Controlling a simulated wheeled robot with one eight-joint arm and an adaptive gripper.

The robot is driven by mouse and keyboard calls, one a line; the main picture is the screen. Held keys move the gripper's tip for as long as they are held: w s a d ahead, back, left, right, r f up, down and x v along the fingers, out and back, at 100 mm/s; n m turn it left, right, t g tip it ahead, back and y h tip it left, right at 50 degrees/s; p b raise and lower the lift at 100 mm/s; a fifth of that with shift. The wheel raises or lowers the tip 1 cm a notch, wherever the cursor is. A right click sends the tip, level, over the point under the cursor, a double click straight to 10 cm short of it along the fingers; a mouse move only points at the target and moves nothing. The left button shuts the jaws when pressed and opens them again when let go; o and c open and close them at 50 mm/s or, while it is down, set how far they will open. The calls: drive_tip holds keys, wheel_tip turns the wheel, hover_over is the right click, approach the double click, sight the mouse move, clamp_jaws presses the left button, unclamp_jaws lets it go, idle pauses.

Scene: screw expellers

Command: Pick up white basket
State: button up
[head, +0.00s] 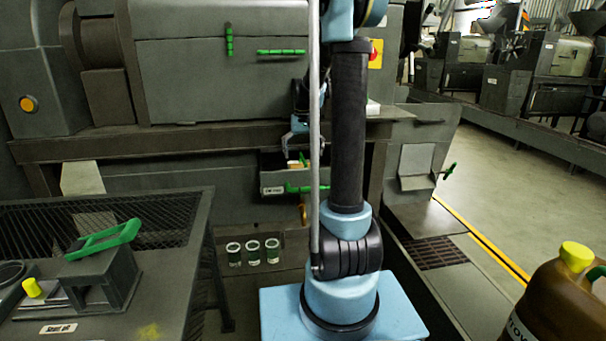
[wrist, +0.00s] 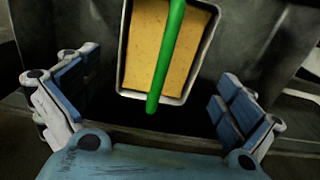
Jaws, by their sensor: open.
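The white basket (wrist: 134,96) is a small rectangular container with a pale rim, in the top middle of the wrist view. It holds something yellowish, and a green bar or handle crosses over it. My gripper (wrist: 152,92) is open, with one blue finger pad on each side, left and right of the basket's near end. I see no contact between pads and basket. In the head view my gripper (head: 298,128) is above an open drawer (head: 272,189) in the machine, where a small pale-yellow thing shows, partly hidden by my arm.
The drawer has a green handle and a label. Several white-and-green cups (head: 252,252) stand low, left of my base. A mesh table (head: 160,215) with a green-handled device is at left. A brown jug (head: 560,300) with a yellow cap is at lower right. Open floor lies right.

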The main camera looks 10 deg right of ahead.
drive_tip(key=shift+s+f, duration=0.15)
drive_tip(key=shift+f, duration=2.5)
drive_tip(key=shift+c, duration=0.6)
drive_tip(key=c, duration=0.8)
